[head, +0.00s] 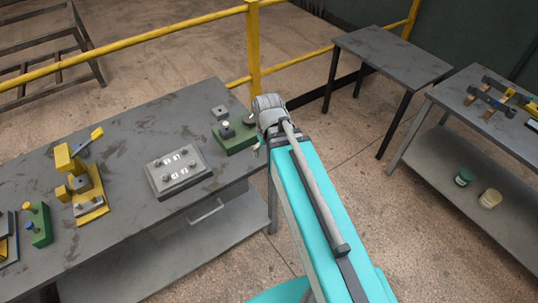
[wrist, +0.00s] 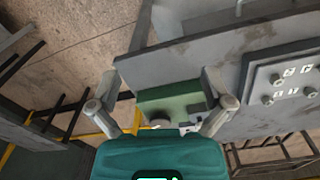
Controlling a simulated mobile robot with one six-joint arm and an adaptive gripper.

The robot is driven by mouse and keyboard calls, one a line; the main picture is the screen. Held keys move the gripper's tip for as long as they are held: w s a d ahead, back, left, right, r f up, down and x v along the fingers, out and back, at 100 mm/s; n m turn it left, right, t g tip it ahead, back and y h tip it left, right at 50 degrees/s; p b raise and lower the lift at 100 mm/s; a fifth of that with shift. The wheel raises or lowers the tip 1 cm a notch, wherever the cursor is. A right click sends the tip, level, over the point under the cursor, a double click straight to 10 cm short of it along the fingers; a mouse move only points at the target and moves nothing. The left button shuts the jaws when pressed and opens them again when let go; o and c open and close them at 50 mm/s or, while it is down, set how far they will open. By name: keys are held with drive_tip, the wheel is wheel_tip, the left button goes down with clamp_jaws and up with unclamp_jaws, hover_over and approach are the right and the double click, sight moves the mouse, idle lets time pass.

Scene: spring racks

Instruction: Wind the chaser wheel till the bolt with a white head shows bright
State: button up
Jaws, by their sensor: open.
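A grey panel (head: 178,171) lies on the workbench, with several round pale bolts or knobs and small white marks. It also shows at the right of the wrist view (wrist: 257,94). I cannot tell which bolt is white-headed or bright. A green block (head: 240,141) near the bench's right edge bears dark round parts, one with a pale top (head: 226,131); I cannot make out for sure which part is the chaser wheel. My gripper (wrist: 161,108) is open, and the green block (wrist: 172,100) shows between its fingers, apparently untouched. In the head view my wrist hides part of the gripper.
A yellow fixture (head: 88,195) and a green block with a blue knob (head: 39,228) stand farther left on the workbench (head: 120,130). A small grey block (head: 220,112) sits behind the green block. A yellow railing (head: 253,50) runs behind. Another table (head: 390,55) stands right.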

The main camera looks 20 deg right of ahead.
drive_tip(key=shift+s, duration=0.65)
drive_tip(key=shift+s+f+m, duration=0.1)
drive_tip(key=shift+s+m, duration=0.15)
drive_tip(key=shift+m, duration=0.05)
drive_tip(key=shift+w, duration=0.1)
idle(1.1)
